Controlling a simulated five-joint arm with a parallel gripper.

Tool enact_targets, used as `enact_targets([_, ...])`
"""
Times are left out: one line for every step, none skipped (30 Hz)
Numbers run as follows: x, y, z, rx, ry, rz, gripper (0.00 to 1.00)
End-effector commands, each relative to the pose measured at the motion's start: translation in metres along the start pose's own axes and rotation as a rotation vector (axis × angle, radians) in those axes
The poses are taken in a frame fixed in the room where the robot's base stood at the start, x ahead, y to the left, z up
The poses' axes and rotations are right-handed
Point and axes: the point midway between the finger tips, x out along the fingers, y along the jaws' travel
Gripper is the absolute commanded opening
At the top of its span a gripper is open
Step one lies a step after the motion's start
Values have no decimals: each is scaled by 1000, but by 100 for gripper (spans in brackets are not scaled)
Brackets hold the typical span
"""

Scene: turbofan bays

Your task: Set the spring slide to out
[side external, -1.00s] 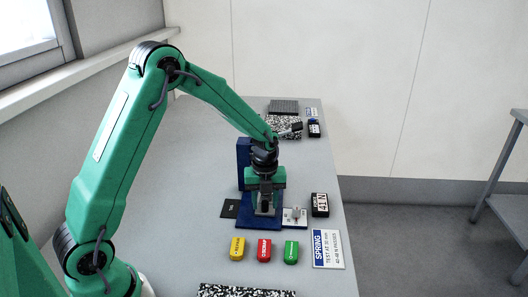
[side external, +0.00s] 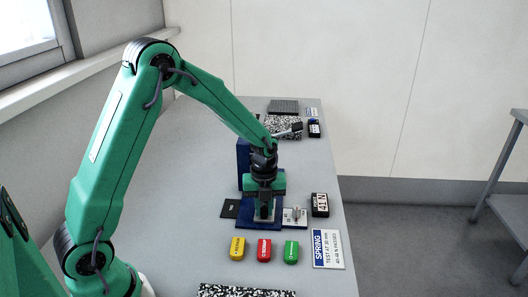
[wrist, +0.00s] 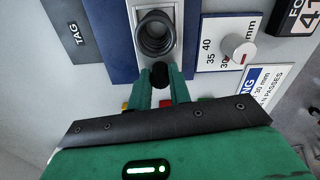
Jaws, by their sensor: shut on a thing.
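The spring fixture is a blue block and base (side external: 243,165) on the table; my gripper (side external: 264,212) is down at its front. In the wrist view a dark coil spring (wrist: 155,35) sits in a pale metal slide channel (wrist: 176,15). My gripper (wrist: 160,92) is shut on a small black knob (wrist: 160,73) at the near end of this slide. The slide's lower part is hidden by my fingers.
A black readout (side external: 320,204) shows about 41 N. A SPRING card (side external: 327,249) lies at the right edge. Yellow (side external: 237,248), red (side external: 264,250) and green (side external: 291,252) pieces lie in front of the fixture. A black TAG plate (side external: 229,208) lies left. The table's left side is clear.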

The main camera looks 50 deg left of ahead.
Motion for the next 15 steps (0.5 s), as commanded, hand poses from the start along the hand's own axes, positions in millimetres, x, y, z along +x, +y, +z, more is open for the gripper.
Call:
enact_targets([-1, 0, -3, 1, -1, -1, 0])
enact_targets([-1, 1, -5, 1, -1, -1, 0])
enact_targets([-1, 1, -6, 1, 0, 0, 0])
enact_targets([-1, 1, -6, 1, 0, 0, 0])
enact_targets([-1, 1, -6, 2, 0, 0, 0])
enact_targets([-1, 1, -6, 2, 1, 1, 0])
enact_targets([-1, 1, -7, 3, 1, 2, 0])
enact_targets([-1, 1, -7, 3, 2, 2, 0])
enact_targets([-1, 1, -7, 4, 3, 3, 0])
enact_targets([-1, 1, -7, 4, 3, 4, 0])
enact_targets([0, 1, -8, 4, 3, 4, 24])
enact_targets([-1, 1, -8, 4, 3, 4, 31])
enact_targets([-1, 1, -7, 4, 3, 4, 37])
enact_targets([0, 1, -7, 4, 3, 3, 42])
enact_targets([0, 1, -7, 3, 2, 3, 42])
